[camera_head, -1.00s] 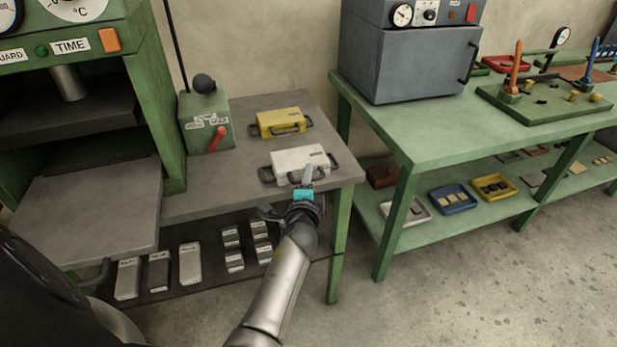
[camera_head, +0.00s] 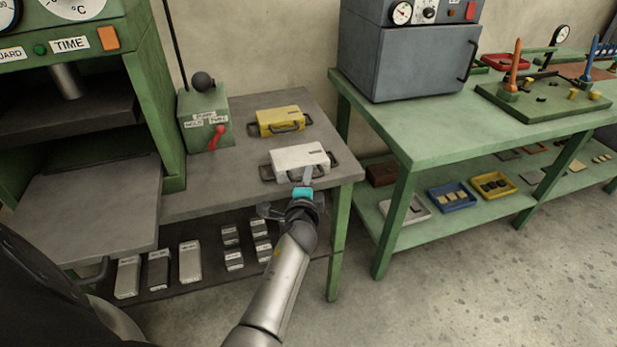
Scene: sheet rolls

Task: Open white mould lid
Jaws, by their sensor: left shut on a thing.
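The white mould (camera_head: 298,156) is a flat box with dark side handles, near the front right corner of the grey-topped bench. My left gripper (camera_head: 307,174), with a cyan band behind its fingers, is at the mould's front edge. It is shut on the front of the white mould, and its fingers hide part of that edge. No clear gap shows between lid and base; from this angle I cannot tell if the lid is lifted. My right gripper is not in view.
A yellow mould (camera_head: 280,121) lies just behind the white one. A green pump box (camera_head: 205,122) with a red lever stands to the left, beside the green press (camera_head: 160,110). A green table (camera_head: 440,140) with a grey oven (camera_head: 405,60) is at the right.

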